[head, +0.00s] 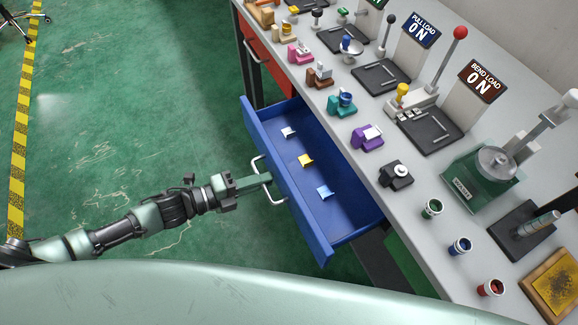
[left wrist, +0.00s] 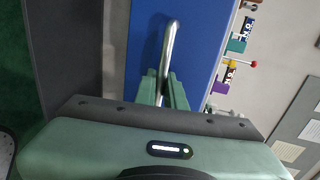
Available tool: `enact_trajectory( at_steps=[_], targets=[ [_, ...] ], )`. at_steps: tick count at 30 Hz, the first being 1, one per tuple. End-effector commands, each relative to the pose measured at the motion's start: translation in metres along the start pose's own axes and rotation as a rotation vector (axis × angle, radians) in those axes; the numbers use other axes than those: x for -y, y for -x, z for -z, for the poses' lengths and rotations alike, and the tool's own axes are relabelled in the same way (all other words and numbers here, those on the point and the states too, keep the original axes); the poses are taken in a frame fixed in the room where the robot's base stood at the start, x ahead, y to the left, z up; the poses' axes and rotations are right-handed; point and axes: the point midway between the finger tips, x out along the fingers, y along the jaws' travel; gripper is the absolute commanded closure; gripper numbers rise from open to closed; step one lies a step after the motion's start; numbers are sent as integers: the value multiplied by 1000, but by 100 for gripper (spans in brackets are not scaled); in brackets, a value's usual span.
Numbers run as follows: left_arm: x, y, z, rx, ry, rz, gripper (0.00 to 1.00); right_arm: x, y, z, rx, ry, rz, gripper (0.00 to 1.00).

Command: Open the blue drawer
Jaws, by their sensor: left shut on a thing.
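The blue drawer (head: 335,215) stands pulled out from under the grey workbench in the head view. Several small pieces lie in it: a white one (head: 288,132), a yellow one (head: 306,160) and a light blue one (head: 325,193). My left gripper (head: 264,181) is shut on the drawer's silver handle (head: 275,198) at the front panel. In the left wrist view the fingers (left wrist: 164,88) close around the handle (left wrist: 171,45), with the blue front panel (left wrist: 198,50) behind it. My right gripper is in neither view.
The workbench (head: 405,190) carries several coloured fixtures, a green machine (head: 480,178), levers and small cups along its edge. A red drawer (head: 262,62) sits further along, left of the blue one. The green floor (head: 130,120) before the drawer is clear.

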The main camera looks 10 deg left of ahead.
Motion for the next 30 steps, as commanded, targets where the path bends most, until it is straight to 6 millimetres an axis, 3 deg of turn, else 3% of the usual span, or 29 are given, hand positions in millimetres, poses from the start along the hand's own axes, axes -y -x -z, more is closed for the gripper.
enact_trajectory(
  at_steps=[1, 6, 15, 21, 30],
  targets=[
    [-6, 17, 1, 1, 3, -8, 100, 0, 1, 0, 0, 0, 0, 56],
    [-14, 60, 1, 1, 4, -8, 100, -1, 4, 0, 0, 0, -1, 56],
    [-25, 116, 0, 1, 1, -5, 100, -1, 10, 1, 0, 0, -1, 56],
    [-29, 135, 0, 1, 2, -2, 100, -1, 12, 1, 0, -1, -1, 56],
    [-30, 141, 0, 1, 0, 0, 100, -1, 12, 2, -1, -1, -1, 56]
  ],
)
